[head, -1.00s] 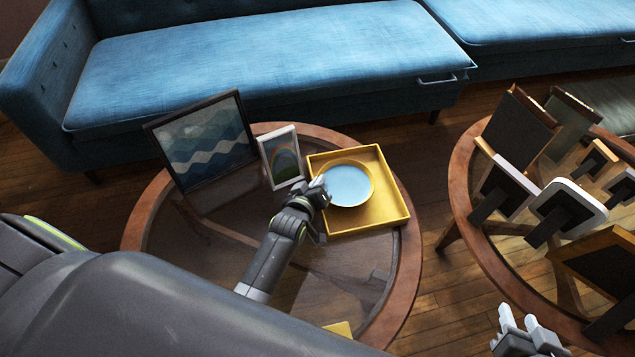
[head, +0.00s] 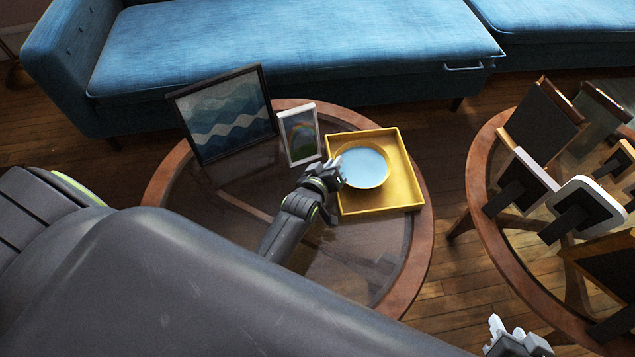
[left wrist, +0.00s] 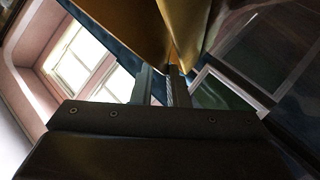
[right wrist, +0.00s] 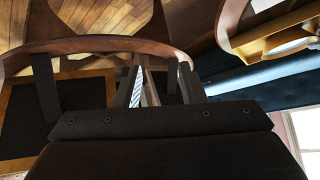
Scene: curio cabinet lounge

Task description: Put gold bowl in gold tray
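The gold bowl (head: 385,178), pale blue inside, is upright within the outline of the square gold tray (head: 408,190) on the left round table. I cannot tell whether it touches the tray floor. My left gripper (head: 336,174) is at the bowl's left rim and appears shut on it. The left wrist view shows the fingers (left wrist: 163,88) close together, with gold surfaces at their tips. My right gripper (head: 505,335) is open and empty at the lower right. Its parted fingers also show in the right wrist view (right wrist: 158,88).
A large wave picture (head: 222,115) and a small white-framed picture (head: 300,135) stand left of the tray. Several frames, including a white one (head: 590,205), crowd the right round table (head: 472,185). A blue sofa (head: 290,45) is behind. My arm covers the near left.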

